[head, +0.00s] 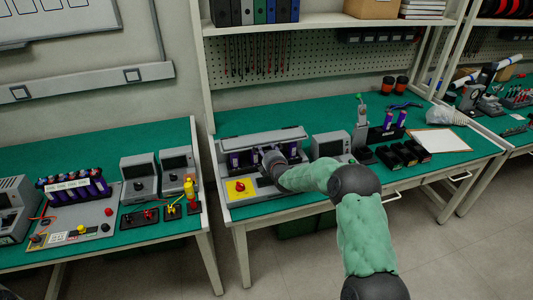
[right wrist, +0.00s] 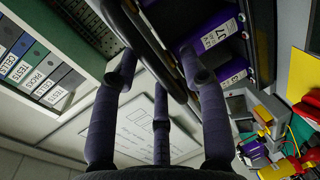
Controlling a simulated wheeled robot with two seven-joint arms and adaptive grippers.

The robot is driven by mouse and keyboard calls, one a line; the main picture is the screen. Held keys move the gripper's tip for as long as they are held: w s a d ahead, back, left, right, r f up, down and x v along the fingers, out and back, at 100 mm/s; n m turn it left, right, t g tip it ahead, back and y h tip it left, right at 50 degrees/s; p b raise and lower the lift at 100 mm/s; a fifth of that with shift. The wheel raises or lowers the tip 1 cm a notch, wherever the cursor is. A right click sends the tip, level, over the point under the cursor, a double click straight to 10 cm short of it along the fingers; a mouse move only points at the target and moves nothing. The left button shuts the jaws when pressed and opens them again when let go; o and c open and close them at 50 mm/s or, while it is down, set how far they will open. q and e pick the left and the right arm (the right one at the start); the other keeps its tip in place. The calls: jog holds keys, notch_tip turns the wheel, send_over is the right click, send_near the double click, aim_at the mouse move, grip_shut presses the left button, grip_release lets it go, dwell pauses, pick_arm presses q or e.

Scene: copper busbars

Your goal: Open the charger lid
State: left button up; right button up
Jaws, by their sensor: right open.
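The charger (head: 226,178) is a grey unit on the green bench, with a yellow panel and red knob (head: 240,187) at its front left. Its long grey lid (head: 262,137) is raised along the back, and purple cells (head: 234,160) show below it. My right gripper (head: 271,160) is at the charger's front, by the cells; my wrist partly hides that spot. In the right wrist view my right gripper (right wrist: 165,72) has its fingers spread. A dark edge passes by the fingertips; I cannot tell whether they touch it. Labelled purple cells (right wrist: 212,32) show beyond. My left gripper is not seen.
A grey instrument (head: 331,146) stands close to the charger's right. Black trays (head: 403,153) and a white sheet (head: 438,141) lie farther right. A shelf with binders (head: 255,12) is above. A second bench (head: 130,235) at left holds more equipment.

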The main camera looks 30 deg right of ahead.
jog(key=shift+w, duration=0.25)
grip_shut()
jog(key=shift+d+r+p, duration=0.1)
jog(key=shift+r+p, duration=0.05)
jog(key=shift+p, duration=0.35)
jog(key=shift+r, duration=0.1)
